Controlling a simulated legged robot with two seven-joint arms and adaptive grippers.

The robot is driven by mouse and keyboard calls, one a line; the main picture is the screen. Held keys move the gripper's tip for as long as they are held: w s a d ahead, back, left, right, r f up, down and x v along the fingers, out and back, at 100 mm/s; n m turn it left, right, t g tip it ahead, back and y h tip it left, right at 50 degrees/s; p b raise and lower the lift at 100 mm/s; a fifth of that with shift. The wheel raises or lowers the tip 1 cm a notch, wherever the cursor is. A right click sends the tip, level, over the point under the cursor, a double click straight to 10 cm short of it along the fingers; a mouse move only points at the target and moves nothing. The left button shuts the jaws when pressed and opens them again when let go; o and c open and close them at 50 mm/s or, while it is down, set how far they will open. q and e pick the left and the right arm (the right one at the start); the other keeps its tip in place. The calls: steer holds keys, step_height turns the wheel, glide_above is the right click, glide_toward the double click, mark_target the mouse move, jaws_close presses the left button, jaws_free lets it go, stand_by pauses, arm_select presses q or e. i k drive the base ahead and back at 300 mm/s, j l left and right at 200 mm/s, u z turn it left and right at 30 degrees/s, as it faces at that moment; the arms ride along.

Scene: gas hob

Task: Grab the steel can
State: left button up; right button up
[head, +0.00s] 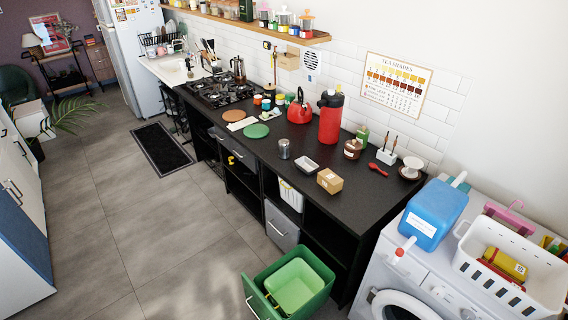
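A small steel can (284,148) stands upright on the black counter (245,163), near its front edge. It has a grey metallic body. Nothing touches it. A white tray (306,164) and a small cardboard box (330,181) are to its right, and a green round mat (255,131) is to its left. Neither of my grippers shows in the head view.
A red flask (330,117) and a red kettle (299,107) stand behind the can. The gas hob (221,90) is farther left. A green bin (290,284) stands pulled out below the counter. The grey floor (130,215) in front is mostly clear.

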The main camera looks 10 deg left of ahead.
mark_target(284, 144)
steer(key=i+j+u, duration=0.2)
steer(key=j+u, duration=0.2)
steer(key=j, duration=0.15)
steer(key=i+j+u, duration=0.3)
steer(key=j+u, duration=0.15)
steer(key=i+j+u, duration=0.7)
steer(key=u, duration=0.15)
steer(key=i+j+u, duration=0.1)
steer(key=i+u, duration=0.3)
steer(key=i+z, duration=0.3)
steer(key=i+j+z, duration=0.3)
steer(key=i, duration=0.15)
steer(key=i+z, duration=0.15)
steer(key=z, duration=0.3)
steer(key=i+z, duration=0.2)
steer(key=z, duration=0.2)
steer(key=i+z, duration=0.15)
steer(key=z, duration=0.3)
steer(key=i+z, duration=0.15)
steer(key=z, duration=0.25)
steer(key=i+j+z, duration=0.15)
steer(key=z, duration=0.3)
